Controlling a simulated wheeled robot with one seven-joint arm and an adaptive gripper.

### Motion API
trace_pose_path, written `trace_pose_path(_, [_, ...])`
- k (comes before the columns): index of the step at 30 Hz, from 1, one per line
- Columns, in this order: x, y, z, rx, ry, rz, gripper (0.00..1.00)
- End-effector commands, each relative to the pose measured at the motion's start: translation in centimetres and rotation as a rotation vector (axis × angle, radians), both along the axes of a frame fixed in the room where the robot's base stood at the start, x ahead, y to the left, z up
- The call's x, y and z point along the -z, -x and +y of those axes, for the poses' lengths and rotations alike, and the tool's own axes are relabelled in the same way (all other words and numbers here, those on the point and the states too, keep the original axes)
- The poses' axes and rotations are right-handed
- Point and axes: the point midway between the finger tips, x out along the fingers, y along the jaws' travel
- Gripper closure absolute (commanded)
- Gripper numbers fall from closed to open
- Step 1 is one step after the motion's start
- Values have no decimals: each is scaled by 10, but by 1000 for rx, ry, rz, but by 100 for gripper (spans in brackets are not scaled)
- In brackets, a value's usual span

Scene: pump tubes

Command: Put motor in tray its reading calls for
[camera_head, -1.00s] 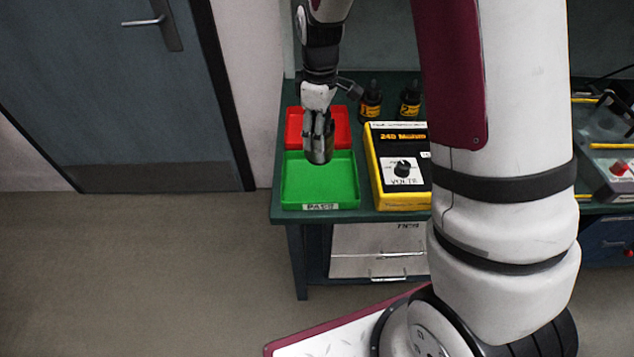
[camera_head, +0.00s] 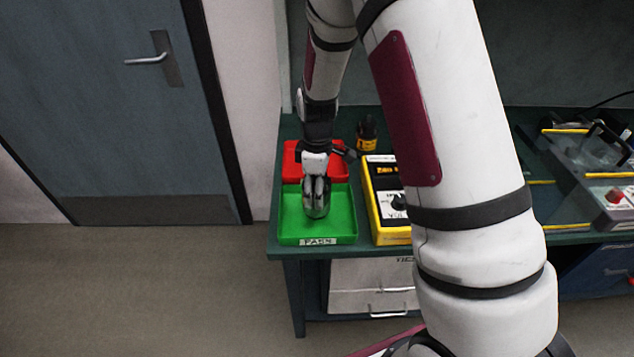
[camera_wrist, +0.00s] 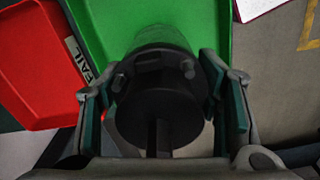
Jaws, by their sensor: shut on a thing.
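I cannot tell whether the motor touches the tray floor. The red tray (camera_head: 292,162) lies just behind the green one; in the wrist view the red tray (camera_wrist: 35,75) bears a FAIL label. The yellow meter (camera_head: 378,220) stands to the right, its display partly hidden by my arm.
A dark bottle with an orange label (camera_head: 367,133) stands behind the meter. The green bench (camera_head: 275,215) ends just left of the trays. A grey device with a red button (camera_head: 612,197) stands at the right.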

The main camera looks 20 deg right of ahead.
Motion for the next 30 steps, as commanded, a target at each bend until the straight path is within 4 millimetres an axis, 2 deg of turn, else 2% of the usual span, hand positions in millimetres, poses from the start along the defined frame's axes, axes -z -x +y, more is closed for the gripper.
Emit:
trace_pose_path(6, [22, 0, 0, 1, 1, -1, 100])
trace_pose_path(19, [27, -1, 0, 0, 0, -4, 100])
trace_pose_path(20, [28, 0, 0, 0, 1, 1, 35])
trace_pose_path(21, [28, 0, 0, 0, 1, 1, 26])
trace_pose_path(22, [28, 0, 0, 0, 1, 1, 21])
trace_pose_path(30, [28, 0, 0, 0, 0, 1, 21])
